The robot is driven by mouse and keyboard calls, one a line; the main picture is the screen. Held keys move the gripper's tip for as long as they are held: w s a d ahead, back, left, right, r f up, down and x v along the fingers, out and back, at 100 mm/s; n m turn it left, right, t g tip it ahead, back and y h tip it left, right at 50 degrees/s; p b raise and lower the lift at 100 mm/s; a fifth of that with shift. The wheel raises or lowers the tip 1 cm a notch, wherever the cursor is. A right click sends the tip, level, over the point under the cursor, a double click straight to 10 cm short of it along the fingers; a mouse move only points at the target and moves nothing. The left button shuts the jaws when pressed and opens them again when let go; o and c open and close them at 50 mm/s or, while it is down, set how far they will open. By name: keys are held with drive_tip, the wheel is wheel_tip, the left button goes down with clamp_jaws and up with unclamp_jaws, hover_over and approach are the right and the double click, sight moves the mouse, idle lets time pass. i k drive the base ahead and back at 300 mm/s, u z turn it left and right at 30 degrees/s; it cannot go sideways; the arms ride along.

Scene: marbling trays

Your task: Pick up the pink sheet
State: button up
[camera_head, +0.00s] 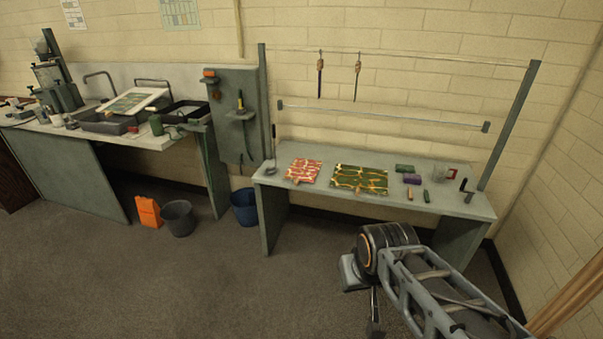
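The pink sheet (303,171) lies flat at the left end of the pale bench top (330,146). It has a red-pink marbled pattern with pale streaks, and a small tan piece sits at its front edge. My arm comes in from the lower right, with its dark round joint in front of the bench. A slim dark part hanging below that joint looks like my gripper (375,328). It is low in front of the bench, well away from the pink sheet. Its fingers cannot be made out.
A green and yellow marbled sheet (360,179) lies right of the pink one. Green (404,168) and purple (412,179) blocks lie further right. Posts and a rail (380,115) frame the bench. A blue bin (245,207) stands by its left leg. Open floor lies in front.

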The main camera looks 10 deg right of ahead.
sight(303, 170)
drive_tip(key=u, duration=0.45)
drive_tip(key=i, duration=0.65)
drive_tip(key=u, duration=0.75)
drive_tip(key=i, duration=0.9)
drive_tip(key=z, duration=0.65)
drive_tip(key=i, duration=0.65)
drive_tip(key=z, duration=0.45)
